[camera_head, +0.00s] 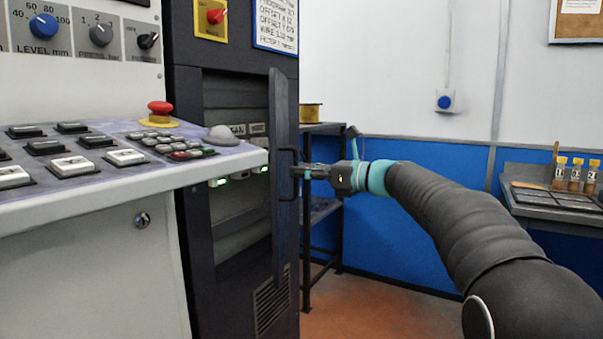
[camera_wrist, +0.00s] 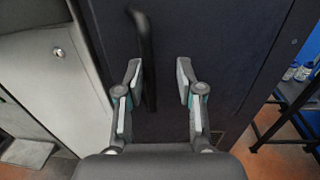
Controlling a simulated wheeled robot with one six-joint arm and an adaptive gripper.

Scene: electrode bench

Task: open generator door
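The generator door (camera_head: 284,110) is a dark panel standing swung out from the dark cabinet, with the inside showing to its left. Its black bar handle (camera_head: 279,172) is upright on the door's face. In the head view my gripper (camera_head: 298,172) is at the door at handle height, reaching in from the right. In the wrist view my gripper (camera_wrist: 160,75) has its two fingers apart, facing the dark door (camera_wrist: 225,50). The handle (camera_wrist: 146,60) runs between the fingers, close beside the left one; whether they touch I cannot tell.
The grey control console (camera_head: 230,165) juts out on the left, near the door. A dark shelf rack (camera_head: 322,128) stands behind the door, with floor (camera_head: 370,305) free in front. A side bench (camera_head: 540,200) with small bottles is at the right.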

